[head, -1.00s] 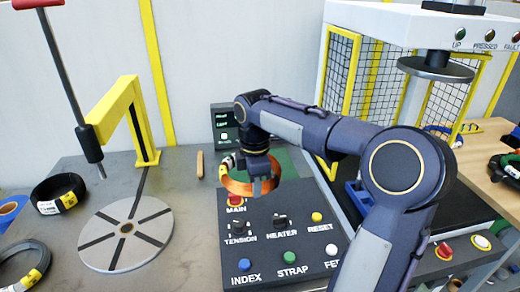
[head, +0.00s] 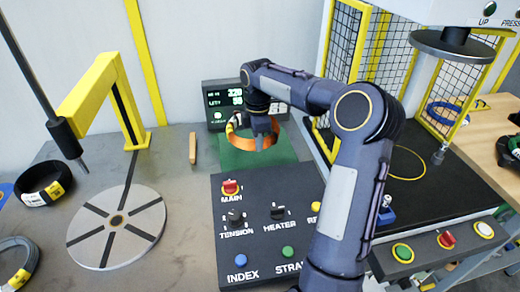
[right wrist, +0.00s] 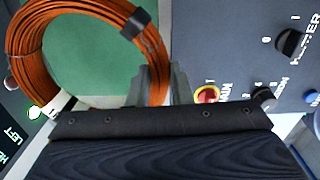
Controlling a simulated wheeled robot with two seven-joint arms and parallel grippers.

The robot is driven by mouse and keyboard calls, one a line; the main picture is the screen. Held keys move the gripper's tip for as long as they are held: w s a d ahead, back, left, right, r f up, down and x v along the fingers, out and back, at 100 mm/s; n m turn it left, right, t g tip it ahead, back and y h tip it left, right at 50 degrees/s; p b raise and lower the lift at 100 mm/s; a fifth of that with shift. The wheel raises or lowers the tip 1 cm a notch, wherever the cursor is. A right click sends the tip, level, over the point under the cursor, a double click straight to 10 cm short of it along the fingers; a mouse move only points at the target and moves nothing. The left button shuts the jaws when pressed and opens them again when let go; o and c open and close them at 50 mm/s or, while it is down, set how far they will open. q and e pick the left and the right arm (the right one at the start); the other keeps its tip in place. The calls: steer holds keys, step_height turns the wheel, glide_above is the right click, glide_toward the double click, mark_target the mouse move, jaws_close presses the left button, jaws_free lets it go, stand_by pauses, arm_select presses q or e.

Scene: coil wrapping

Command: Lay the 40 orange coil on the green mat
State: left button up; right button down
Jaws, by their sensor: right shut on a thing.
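The orange coil (head: 241,147) is a copper-coloured ring with dark straps, and it is over the green mat (head: 284,155) behind the control panel. My right gripper (head: 264,146) points down and is shut on the coil's near right side. In the right wrist view the coil (right wrist: 28,50) fills the upper left, and the gripper fingers (right wrist: 163,88) pinch its edge. The mat (right wrist: 98,50) shows through the ring. I cannot tell whether the coil touches the mat. My left gripper is not in view.
The control panel (head: 258,225) with knobs and buttons lies just in front of the mat. A small display (head: 218,103) stands behind it. A caged press is right.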

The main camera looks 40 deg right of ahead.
steer(key=w+d+f, duration=0.2)
steer(key=f, duration=0.1)
steer(key=w+d+f, duration=0.1)
steer(key=f, duration=0.1)
steer(key=shift+d+f+p, duration=0.1)
steer(key=shift+f+p, duration=0.05)
steer(key=shift+p, duration=0.2)
steer(key=shift+f, duration=1.5)
steer(key=shift+f, duration=0.1)
steer(key=c, duration=1.3)
jaws_free()
steer(key=shift+s+f, duration=0.1)
steer(key=shift+s, duration=0.05)
